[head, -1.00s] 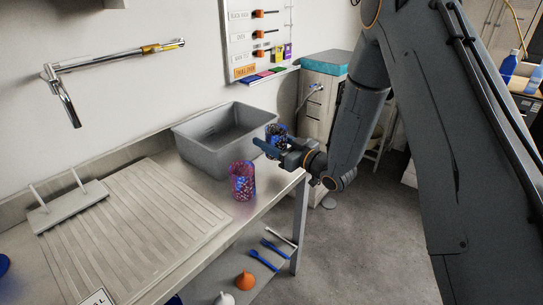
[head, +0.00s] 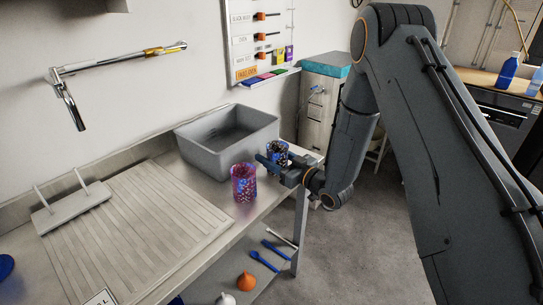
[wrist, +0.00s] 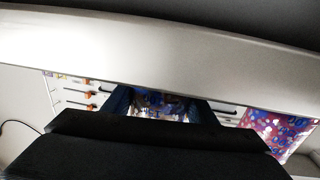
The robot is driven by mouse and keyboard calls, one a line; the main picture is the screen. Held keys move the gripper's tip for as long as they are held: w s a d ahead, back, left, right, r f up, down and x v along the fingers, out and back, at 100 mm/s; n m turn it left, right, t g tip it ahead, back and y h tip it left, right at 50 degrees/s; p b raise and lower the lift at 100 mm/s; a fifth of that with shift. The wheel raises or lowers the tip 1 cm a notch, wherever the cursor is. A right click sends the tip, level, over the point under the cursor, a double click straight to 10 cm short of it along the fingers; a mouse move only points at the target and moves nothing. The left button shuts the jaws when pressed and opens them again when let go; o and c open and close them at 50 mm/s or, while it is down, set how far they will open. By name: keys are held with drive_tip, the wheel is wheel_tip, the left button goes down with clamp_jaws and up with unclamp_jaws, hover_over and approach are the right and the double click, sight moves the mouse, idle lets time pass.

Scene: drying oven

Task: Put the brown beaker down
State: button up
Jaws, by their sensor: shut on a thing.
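The beaker in my gripper (head: 274,162) is clear with a dark, speckled filling; I take this held beaker (head: 278,149) to be the brown one. My gripper's blue fingers are shut around it, and it is upright over the table's right end, beside the grey tub. I cannot tell whether its base touches the table. In the wrist view its blue and pale contents (wrist: 160,102) show between the fingers, mostly hidden. A red-purple beaker with blue specks (head: 243,184) stands on the table just left of my gripper; it also shows in the wrist view (wrist: 280,128).
The grey tub (head: 208,150) stands behind the beakers against the wall. A ribbed draining board (head: 130,225) covers the table's left part. The table's front right edge is close to my gripper. A lower shelf holds an orange funnel (head: 246,281) and blue tools (head: 263,260).

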drive_tip(key=o, duration=1.2)
drive_tip(key=shift+f, duration=0.1)
drive_tip(key=shift+c, duration=0.2)
